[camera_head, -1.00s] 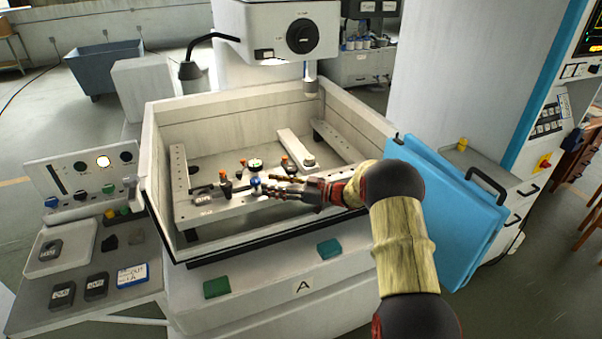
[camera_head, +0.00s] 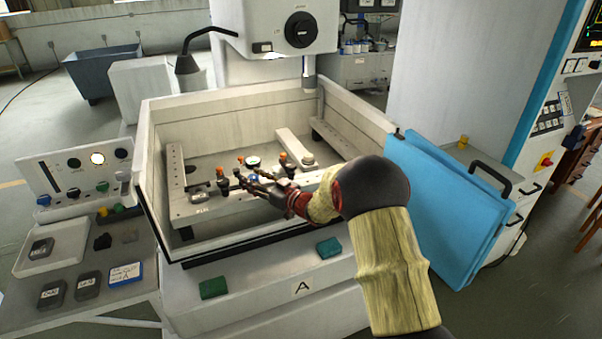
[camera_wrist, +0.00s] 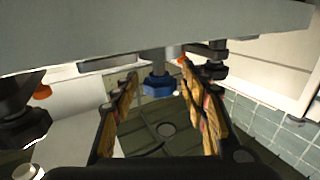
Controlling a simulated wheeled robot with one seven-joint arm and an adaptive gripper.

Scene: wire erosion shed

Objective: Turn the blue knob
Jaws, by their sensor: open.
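A small blue knob (camera_wrist: 158,86) with a faceted head shows in the wrist view, on a stem that runs up behind a pale grey bar. In the head view the blue knob (camera_head: 252,179) is in the tank, low among the fittings on the pale bar. My gripper (camera_head: 249,184) reaches into the tank from the right, its fingers at the knob. In the wrist view my gripper (camera_wrist: 161,78) is open, one finger on each side of the knob. Gaps show between knob and fingers; whether the knob lies as deep as the fingertips is hard to tell.
Orange-capped fittings (camera_head: 222,172) stand close around on the bar. The tank's front wall (camera_head: 245,239) lies below the arm. A blue panel (camera_head: 449,203) leans at the right. The control panel at the left has another blue knob (camera_head: 44,200).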

